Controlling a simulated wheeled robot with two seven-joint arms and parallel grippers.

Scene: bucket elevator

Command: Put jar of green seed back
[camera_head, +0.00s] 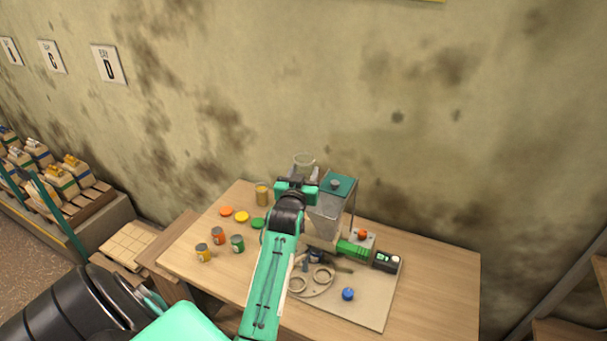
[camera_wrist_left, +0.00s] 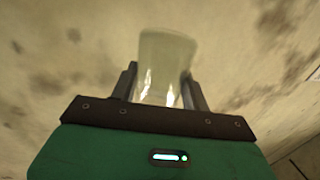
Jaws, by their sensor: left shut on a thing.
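My left gripper (camera_head: 298,178) is shut on a clear glass container (camera_head: 305,160), raised above the back of the table. In the left wrist view the container (camera_wrist_left: 163,65) stands between the two fingers and looks empty. The small jar with a green label (camera_head: 237,243) stands on the left part of the table, apart from the gripper; its contents are too small to make out. A green lid (camera_head: 258,223) lies behind it to the right. My right gripper is not in view.
An orange-labelled jar (camera_head: 218,235) and a yellow-labelled jar (camera_head: 203,253) stand left of the green one. Orange (camera_head: 226,211) and yellow (camera_head: 242,217) lids lie behind. A clear container with yellowish contents (camera_head: 262,194) stands at the back. A hopper machine (camera_head: 328,215) stands right of my arm.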

